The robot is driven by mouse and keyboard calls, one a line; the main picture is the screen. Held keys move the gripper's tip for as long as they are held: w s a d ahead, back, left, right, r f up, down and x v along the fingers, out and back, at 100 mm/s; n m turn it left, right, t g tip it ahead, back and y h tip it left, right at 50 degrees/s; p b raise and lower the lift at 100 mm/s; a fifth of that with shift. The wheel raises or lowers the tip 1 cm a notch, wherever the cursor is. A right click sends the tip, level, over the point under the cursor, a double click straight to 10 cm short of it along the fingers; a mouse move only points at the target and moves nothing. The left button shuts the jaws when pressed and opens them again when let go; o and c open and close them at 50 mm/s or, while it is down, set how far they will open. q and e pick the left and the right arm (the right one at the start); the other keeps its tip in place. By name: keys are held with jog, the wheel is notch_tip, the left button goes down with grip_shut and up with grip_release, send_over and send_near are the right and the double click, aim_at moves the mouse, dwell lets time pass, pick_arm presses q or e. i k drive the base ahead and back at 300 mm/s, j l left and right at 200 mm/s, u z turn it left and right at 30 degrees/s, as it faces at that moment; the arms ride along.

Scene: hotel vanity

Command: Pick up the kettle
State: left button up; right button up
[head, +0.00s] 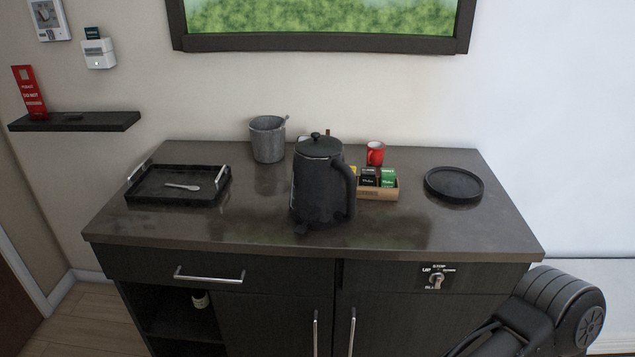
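The black kettle (319,185) stands upright near the middle of the dark vanity top (255,222). Its lid with a round knob is on, and its curved handle (350,190) points to the right. Nothing is touching the kettle from my side. Part of my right arm shows at the bottom right corner, in front of the cabinet and well apart from the kettle; its gripper fingers do not show. My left arm and gripper are out of the picture.
A black tray (150,189) with a spoon lies at left. A grey bucket (267,139) stands behind the kettle. A box of packets (385,191) and red mug (376,153) are close to its right. A round black disc (438,185) lies farther right. The front counter strip is clear.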

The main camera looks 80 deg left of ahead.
aim_at(323, 190)
jog(key=u, duration=0.45)
jog(key=l+u, duration=0.15)
jog(key=u, duration=0.7)
jog(key=l+u, duration=0.15)
jog(key=u, duration=0.7)
jog(key=l+u, duration=0.1)
jog(key=u, duration=0.3)
jog(key=k+j, duration=0.05)
